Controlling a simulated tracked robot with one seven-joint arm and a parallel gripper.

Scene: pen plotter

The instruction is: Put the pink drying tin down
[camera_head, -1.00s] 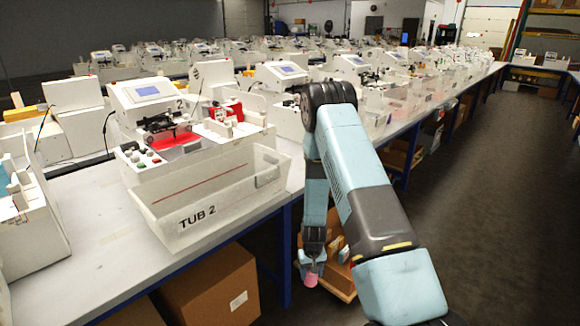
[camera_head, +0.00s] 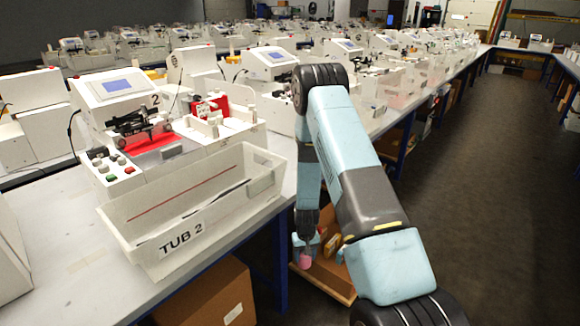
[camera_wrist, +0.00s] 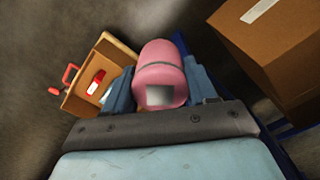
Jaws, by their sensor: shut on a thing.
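The pink drying tin (camera_wrist: 160,72) is a rounded pink cylinder with a dark band and a grey square patch on its near end. My gripper (camera_wrist: 160,85) is shut on it, with a blue finger on each side. In the head view the tin (camera_head: 304,257) shows small and pink at the end of my hanging arm. There my gripper (camera_head: 306,242) hangs beside the bench, lower than the bench top. The tin is held in the air, with the floor and a wooden box behind it.
An open wooden box (camera_wrist: 82,103) with red and white items lies below, left of the tin. A cardboard box (camera_wrist: 275,45) is at the right. TUB 2 (camera_head: 180,242) stands at the bench's front edge before a plotter machine (camera_head: 120,90). The aisle floor (camera_head: 470,190) is clear.

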